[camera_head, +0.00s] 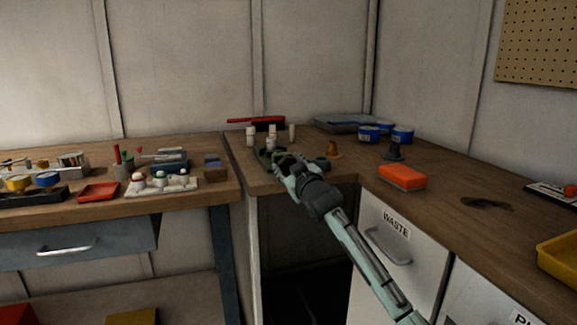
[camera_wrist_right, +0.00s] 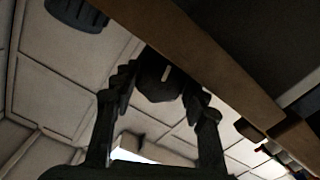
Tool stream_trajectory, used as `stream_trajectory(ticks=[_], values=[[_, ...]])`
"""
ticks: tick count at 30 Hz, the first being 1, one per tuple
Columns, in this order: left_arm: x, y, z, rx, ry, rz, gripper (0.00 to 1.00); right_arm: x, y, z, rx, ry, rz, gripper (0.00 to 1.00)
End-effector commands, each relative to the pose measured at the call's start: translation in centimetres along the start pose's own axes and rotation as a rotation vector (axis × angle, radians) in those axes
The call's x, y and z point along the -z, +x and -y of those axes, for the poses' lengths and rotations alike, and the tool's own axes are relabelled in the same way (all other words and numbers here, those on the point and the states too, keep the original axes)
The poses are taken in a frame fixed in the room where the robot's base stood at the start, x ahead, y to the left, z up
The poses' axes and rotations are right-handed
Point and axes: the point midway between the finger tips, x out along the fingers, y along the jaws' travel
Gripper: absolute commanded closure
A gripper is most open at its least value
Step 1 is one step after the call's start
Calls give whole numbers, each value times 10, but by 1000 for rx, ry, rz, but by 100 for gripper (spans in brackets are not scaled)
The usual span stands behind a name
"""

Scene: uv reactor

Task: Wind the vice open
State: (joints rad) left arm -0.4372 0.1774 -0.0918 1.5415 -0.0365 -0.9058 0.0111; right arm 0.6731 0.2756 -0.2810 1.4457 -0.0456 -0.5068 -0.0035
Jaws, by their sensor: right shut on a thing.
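The vice (camera_head: 263,158) is a dark green shape at the front edge of the corner bench, mostly hidden behind my right gripper. My right gripper (camera_head: 283,164) reaches up to it from the lower right. In the right wrist view, the fingers of my right gripper (camera_wrist_right: 160,92) are shut on a dark rounded part (camera_wrist_right: 158,72) with a pale line across it. It looks like the vice's handle end, beside the wooden bench edge. How far apart the vice jaws stand is hidden. My left gripper is not in view.
An orange block (camera_head: 402,177) lies to the right. The left bench (camera_head: 150,208) holds a red tray (camera_head: 98,191) and small parts. A drawer marked WASTE (camera_head: 390,245) is below the bench.

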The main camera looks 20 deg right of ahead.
Motion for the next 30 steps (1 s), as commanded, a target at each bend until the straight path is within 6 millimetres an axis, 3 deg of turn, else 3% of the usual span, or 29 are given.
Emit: stream_trajectory(ticks=[20, 21, 25, 30], values=[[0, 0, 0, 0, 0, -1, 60, 0, 0, 0, 0, -70, 0, 85], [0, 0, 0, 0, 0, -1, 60, 0, 0, 0, 0, -69, 0, 52], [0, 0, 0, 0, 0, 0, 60, 0, 0, 0, 0, -69, 0, 36], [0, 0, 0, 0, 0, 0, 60, 0, 0, 0, 0, -68, 0, 35]])
